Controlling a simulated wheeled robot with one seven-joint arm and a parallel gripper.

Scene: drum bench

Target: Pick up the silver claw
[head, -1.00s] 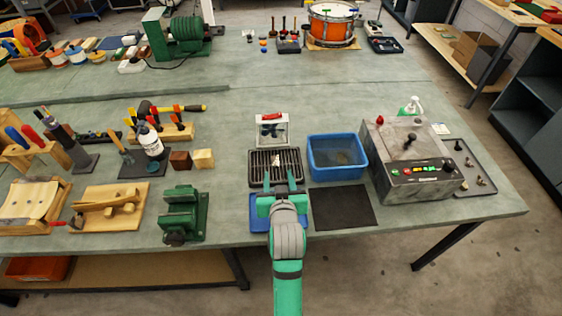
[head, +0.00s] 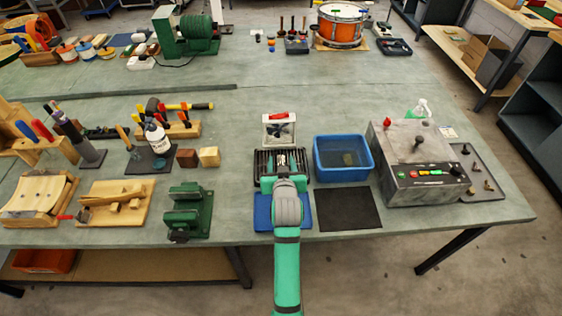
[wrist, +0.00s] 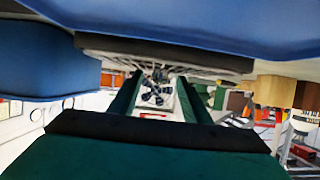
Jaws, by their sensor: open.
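My gripper (head: 283,160) is open over the black slatted rack (head: 305,166), near the front edge of the bench. In the wrist view its two dark green fingers (wrist: 157,90) stand apart. A small grey metallic shape (wrist: 159,73), possibly the silver claw, shows between the fingers near the rack in the wrist view. In the head view my gripper hides the middle of the rack, and I cannot make out the claw there. I cannot tell whether the fingers touch anything.
A white stand (head: 268,135) with a red handle is just behind the rack. A blue bin (head: 320,174) is to its right, with a grey control box (head: 405,155) beyond. A blue tray (head: 262,212) and black mat (head: 348,209) lie in front. A green vise (head: 187,212) is left.

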